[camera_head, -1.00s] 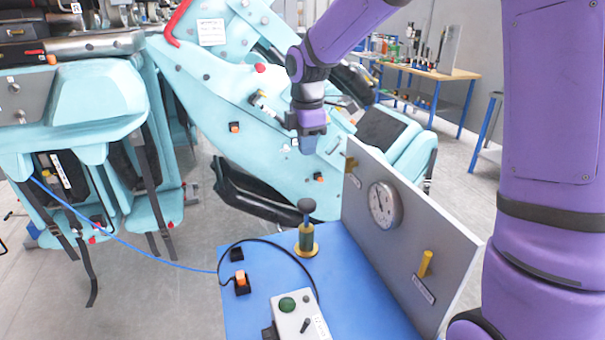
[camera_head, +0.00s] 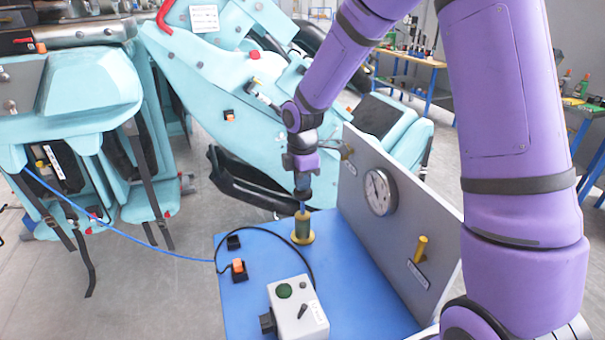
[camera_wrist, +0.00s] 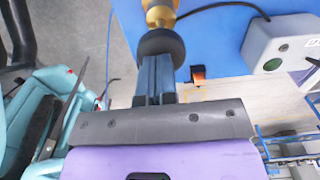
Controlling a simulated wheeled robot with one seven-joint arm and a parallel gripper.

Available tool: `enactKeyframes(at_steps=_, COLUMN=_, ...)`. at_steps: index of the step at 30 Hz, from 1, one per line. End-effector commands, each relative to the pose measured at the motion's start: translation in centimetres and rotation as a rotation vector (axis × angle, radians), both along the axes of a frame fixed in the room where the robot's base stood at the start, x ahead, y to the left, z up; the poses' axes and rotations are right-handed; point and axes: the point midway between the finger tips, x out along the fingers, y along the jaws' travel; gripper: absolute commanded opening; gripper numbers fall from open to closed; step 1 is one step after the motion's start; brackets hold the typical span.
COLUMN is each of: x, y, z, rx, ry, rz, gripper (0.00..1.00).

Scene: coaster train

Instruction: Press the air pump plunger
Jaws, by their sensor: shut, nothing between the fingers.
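My gripper (camera_head: 302,203) is shut and empty, pointing down at the top of the pump in the head view. In the wrist view my gripper (camera_wrist: 155,62) has its closed fingers overlapping the knob's near edge. Whether they touch it I cannot tell.
An upright grey panel with a gauge (camera_head: 380,192) and a yellow handle (camera_head: 420,248) stands close to the right. A grey control box (camera_head: 297,308) with a green button, an orange switch (camera_head: 238,266) and a black cable lie near the pump. Turquoise train seats stand behind.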

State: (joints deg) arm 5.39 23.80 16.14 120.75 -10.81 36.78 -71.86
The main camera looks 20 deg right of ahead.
Motion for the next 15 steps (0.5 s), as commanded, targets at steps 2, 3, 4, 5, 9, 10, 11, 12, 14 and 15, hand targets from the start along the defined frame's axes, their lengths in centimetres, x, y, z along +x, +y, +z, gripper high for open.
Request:
enactKeyframes(at_steps=2, x=0.0, y=0.0, z=-0.1, rx=0.000, ry=0.000, rz=0.000, gripper=0.00)
enactKeyframes(at_steps=3, x=0.0, y=0.0, z=-0.1, rx=0.000, ry=0.000, rz=0.000, gripper=0.00)
enactKeyframes(at_steps=4, x=0.0, y=0.0, z=-0.1, rx=0.000, ry=0.000, rz=0.000, gripper=0.00)
enactKeyframes(at_steps=5, x=0.0, y=0.0, z=-0.1, rx=0.000, ry=0.000, rz=0.000, gripper=0.00)
enactKeyframes(at_steps=9, x=0.0, y=0.0, z=-0.1, rx=0.000, ry=0.000, rz=0.000, gripper=0.00)
enactKeyframes(at_steps=10, x=0.0, y=0.0, z=-0.2, rx=0.000, ry=0.001, rz=0.000, gripper=0.00)
enactKeyframes(at_steps=11, x=0.0, y=0.0, z=-0.4, rx=0.000, ry=0.001, rz=0.000, gripper=0.00)
enactKeyframes(at_steps=12, x=0.0, y=0.0, z=-0.9, rx=0.000, ry=0.002, rz=0.000, gripper=0.00)
enactKeyframes(at_steps=14, x=-0.1, y=0.0, z=-1.8, rx=0.000, ry=0.005, rz=0.001, gripper=0.00)
enactKeyframes(at_steps=15, x=-0.1, y=0.0, z=-2.5, rx=0.000, ry=0.005, rz=0.002, gripper=0.00)
